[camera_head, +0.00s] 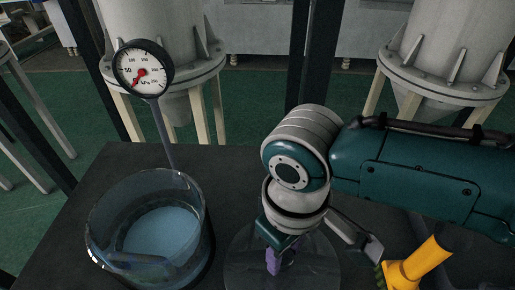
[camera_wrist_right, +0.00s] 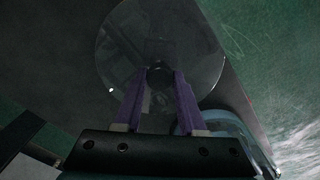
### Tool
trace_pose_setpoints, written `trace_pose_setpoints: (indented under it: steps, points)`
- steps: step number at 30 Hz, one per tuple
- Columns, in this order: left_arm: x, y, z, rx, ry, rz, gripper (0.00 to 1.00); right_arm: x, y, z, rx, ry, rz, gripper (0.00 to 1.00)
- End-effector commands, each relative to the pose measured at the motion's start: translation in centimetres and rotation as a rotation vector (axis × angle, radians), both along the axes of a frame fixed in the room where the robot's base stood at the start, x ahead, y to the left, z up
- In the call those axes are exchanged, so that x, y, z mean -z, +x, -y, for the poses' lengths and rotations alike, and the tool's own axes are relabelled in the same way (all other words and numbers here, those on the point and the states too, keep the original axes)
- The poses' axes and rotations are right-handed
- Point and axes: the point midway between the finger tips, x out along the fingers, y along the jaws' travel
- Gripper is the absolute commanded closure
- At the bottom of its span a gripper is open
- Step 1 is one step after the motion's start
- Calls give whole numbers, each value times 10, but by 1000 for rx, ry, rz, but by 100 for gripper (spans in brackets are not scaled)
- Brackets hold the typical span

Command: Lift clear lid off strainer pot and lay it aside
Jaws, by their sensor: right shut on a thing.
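The strainer pot (camera_head: 203,232) is a clear, round, open-topped vessel at the lower left of the head view, pale blue inside. The clear lid (camera_head: 243,268) is a see-through disc to the right of the pot, apart from it in the picture. My right gripper (camera_head: 276,264) is over the lid, with purple fingers. In the wrist view the right gripper (camera_wrist_right: 158,82) is shut on the lid's dark knob (camera_wrist_right: 159,73), and the lid (camera_wrist_right: 125,50) spreads beyond the fingertips. I cannot tell whether the lid touches the table. My left gripper is not in view.
A dark table (camera_head: 120,170) carries the pot. A round pressure gauge (camera_head: 142,68) on a thin stem stands behind the pot. A yellow item (camera_head: 412,266) lies at the lower right, beside my right arm. Grey hoppers (camera_head: 440,60) stand beyond on a green floor.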

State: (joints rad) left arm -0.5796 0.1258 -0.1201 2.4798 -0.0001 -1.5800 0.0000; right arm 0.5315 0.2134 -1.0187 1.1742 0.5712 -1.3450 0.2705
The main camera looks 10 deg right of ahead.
Motion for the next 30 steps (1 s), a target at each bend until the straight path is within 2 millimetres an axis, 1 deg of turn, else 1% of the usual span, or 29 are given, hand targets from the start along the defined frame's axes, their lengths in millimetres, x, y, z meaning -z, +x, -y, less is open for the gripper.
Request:
trace_pose_setpoints:
  steps: [11,12,20,21,27,30]
  points:
    - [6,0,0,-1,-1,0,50,8,0,0,0,1,0,100]
    - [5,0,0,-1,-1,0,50,7,0,0,0,1,0,56]
    - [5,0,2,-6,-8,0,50,7,0,0,0,0,0,27]
    - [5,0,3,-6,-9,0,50,7,0,0,0,0,0,25]
    - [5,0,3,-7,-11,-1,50,7,0,0,0,0,-1,25]
    - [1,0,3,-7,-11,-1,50,1,0,0,0,0,0,25]
